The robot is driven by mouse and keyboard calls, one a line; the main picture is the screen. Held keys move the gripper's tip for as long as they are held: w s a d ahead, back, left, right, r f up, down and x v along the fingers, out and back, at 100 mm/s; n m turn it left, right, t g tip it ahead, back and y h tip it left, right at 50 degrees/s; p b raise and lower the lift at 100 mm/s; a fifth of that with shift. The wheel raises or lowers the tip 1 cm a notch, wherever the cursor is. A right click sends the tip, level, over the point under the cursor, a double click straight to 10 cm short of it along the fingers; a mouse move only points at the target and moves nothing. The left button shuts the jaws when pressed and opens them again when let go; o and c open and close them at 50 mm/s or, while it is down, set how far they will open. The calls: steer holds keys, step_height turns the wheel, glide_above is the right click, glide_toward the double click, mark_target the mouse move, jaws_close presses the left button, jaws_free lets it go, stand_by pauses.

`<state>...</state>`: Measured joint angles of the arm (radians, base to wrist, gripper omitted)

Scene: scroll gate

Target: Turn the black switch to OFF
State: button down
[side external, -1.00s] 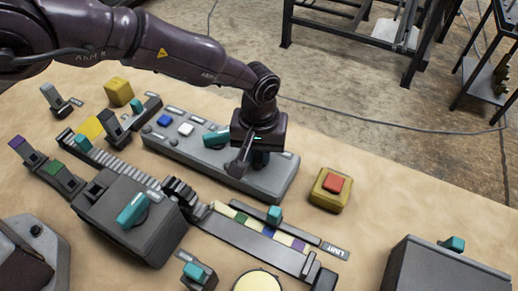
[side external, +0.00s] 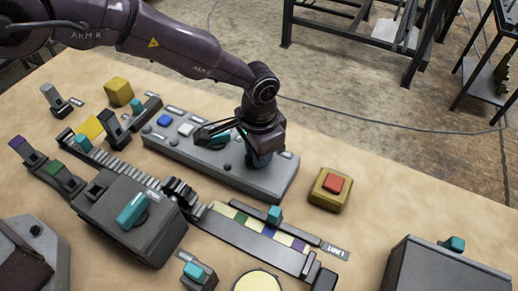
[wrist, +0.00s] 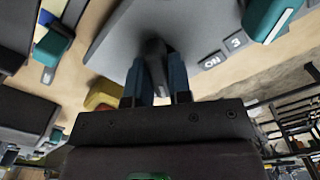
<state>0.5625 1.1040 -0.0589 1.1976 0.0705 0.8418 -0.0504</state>
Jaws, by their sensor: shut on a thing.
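The black switch (wrist: 154,52) is a dark knob on the grey panel in the wrist view. My gripper (wrist: 155,78) has its two blue-grey fingers closed on either side of it. In the side view my gripper (side external: 262,158) is low over the right part of the long grey panel (side external: 283,184), and its body hides the switch. An "ON" label (wrist: 211,62) is beside the switch in the wrist view. I cannot read an OFF label.
A teal knob (wrist: 270,14) is on the same panel. A yellow box with a red button (side external: 333,186) stands right of the panel. A geared box with a teal handle (side external: 133,209) and a slider track (side external: 255,236) lie in front. The table beyond the panel is clear.

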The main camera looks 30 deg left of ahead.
steer(key=shift+r+m, duration=0.1)
steer(key=shift+m, duration=1)
steer(key=c, duration=1)
jaws_free()
steer(key=shift+c, duration=0.2)
step_height(320, 180, up, 13)
